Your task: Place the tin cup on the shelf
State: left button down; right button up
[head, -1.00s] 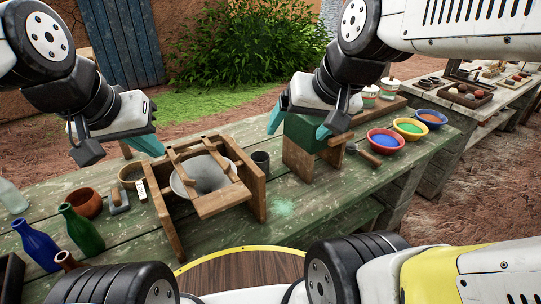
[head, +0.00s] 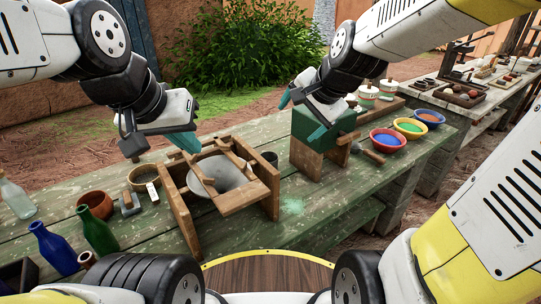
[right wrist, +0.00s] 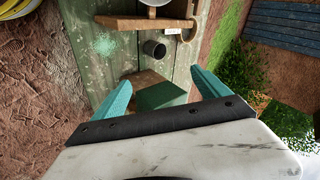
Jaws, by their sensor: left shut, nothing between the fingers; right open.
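The dark grey tin cup (head: 270,158) stands on the green plank bench, just right of the wooden frame with a bowl. It also shows in the right wrist view (right wrist: 153,49), upright and beyond the block. My right gripper (head: 303,117) is open and empty, above the green-topped wooden block and to the right of the cup. Its two teal fingers (right wrist: 160,85) are spread wide in the right wrist view. My left gripper (head: 187,141) is shut and empty, above the back of the wooden frame. A low shelf (head: 359,214) shows partly under the bench's right part.
The green-topped block (head: 322,122) stands close beneath my right gripper. The wooden frame (head: 180,215) holds a grey bowl (head: 228,172). Bottles (head: 99,232) stand at left; coloured bowls (head: 387,140) and a mallet are at right. The bench front by the pale green stain is bare.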

jog(key=w+a+f+m, duration=0.3)
jog(key=w+f+m, duration=0.15)
jog(key=w, duration=0.25)
jog(key=m+t, duration=0.1)
jog(key=m, duration=1.9)
send_over(270, 158)
jog(key=s, duration=0.6)
jog(key=shift+h, duration=0.4)
jog(key=f, duration=2)
jog(key=shift+w+d+f, duration=0.1)
jog(key=shift+w, duration=0.1)
jog(key=shift+w+f+m+t, duration=0.2)
jog(key=shift+f+m+t, duration=0.1)
jog(key=shift+f+m, duration=0.3)
jog(key=x, duration=0.7)
jog(key=shift+w, duration=0.2)
jog(key=c, duration=1.6)
